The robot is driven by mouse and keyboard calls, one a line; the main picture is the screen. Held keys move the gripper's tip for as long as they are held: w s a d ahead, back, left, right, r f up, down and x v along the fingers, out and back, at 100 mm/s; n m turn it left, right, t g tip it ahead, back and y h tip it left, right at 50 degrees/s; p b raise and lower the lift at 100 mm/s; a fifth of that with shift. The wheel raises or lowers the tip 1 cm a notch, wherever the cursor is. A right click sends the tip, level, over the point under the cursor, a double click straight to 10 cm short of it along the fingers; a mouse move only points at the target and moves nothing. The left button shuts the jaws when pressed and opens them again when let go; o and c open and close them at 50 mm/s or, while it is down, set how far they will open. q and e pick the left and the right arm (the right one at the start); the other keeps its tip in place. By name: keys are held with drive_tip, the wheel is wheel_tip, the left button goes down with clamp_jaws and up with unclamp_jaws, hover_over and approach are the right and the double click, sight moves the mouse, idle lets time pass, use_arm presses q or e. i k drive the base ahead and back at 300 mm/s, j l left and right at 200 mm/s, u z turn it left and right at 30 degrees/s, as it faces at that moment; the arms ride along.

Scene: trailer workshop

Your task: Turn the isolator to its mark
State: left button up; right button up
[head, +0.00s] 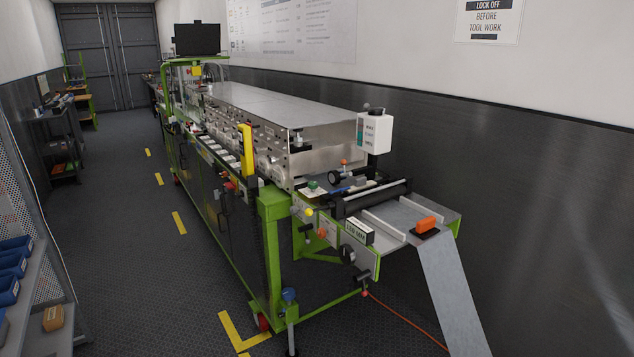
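A long green-framed machine (272,235) with steel covers runs away from me in the middle of the head view. A round black knob (347,254) sits on the side of its near end, below a small white-faced label (358,231). A small red part (229,186) shows on its long left side. I cannot tell which of these is the isolator; no mark or pointer position can be read at this size. Neither of my grippers is in view.
An orange-handled block (426,225) rests on the machine's near end, where a grey web (450,290) hangs down. Shelves with blue bins (12,262) stand at the left. The dark floor aisle (130,240) between is clear. An orange cable (405,318) lies at the right.

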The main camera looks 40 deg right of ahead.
sight(230, 185)
drive_tip(key=z, duration=0.65)
drive_tip(key=i+j+z, duration=0.1)
drive_tip(key=i, duration=0.3)
drive_tip(key=i+j, duration=0.2)
drive_tip(key=i, duration=0.25)
drive_tip(key=z, duration=0.05)
